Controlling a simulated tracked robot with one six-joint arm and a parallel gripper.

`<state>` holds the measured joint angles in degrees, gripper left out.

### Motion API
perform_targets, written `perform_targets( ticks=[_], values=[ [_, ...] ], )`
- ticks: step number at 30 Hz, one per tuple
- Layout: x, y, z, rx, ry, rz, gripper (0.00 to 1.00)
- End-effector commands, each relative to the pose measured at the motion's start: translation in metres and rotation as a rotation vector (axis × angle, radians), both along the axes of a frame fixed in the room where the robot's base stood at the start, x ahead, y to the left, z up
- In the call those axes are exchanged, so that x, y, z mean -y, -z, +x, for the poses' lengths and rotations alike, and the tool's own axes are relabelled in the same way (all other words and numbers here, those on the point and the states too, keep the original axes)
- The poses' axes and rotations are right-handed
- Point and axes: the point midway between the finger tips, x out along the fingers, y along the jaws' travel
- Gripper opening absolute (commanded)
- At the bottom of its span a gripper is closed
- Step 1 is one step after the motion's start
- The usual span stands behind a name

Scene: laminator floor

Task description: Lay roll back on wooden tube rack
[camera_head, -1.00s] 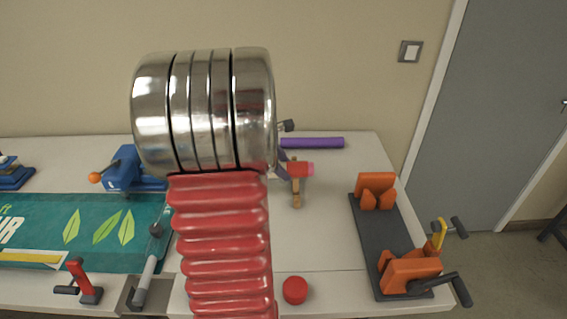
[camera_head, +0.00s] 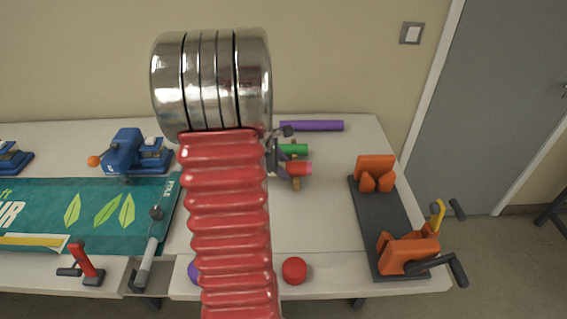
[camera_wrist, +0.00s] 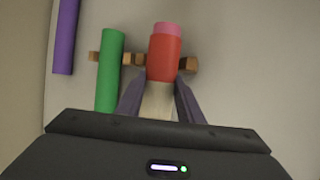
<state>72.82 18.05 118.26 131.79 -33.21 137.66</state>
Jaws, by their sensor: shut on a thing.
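The roll (camera_wrist: 163,58) is red with a pink end and a pale section nearer me. My gripper (camera_wrist: 159,92) is shut on its pale section, one finger on each side. The red roll also shows in the head view (camera_head: 300,169), just right of my arm. The wooden tube rack (camera_wrist: 190,65) shows beneath and on both sides of the roll, crosswise to it. I cannot tell whether the roll touches the rack. A green roll (camera_wrist: 109,72) lies on the rack, left of the held roll and roughly parallel, with a gap between.
A purple roll (camera_head: 312,126) lies at the table's back edge. A grey base with orange stands (camera_head: 375,172) is at the right. A red round object (camera_head: 294,270) sits near the front edge. A blue machine (camera_head: 124,152) and teal banner (camera_head: 80,215) are left. Table between rack and stands is clear.

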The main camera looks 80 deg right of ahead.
Motion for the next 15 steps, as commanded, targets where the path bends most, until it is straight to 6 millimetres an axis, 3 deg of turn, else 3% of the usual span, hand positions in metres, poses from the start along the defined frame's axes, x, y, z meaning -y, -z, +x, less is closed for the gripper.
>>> perform_targets(
  ticks=[15],
  values=[
    [0.0001, 0.0089, 0.0003, 0.001, -0.001, -0.001, 0.07]
  ],
)
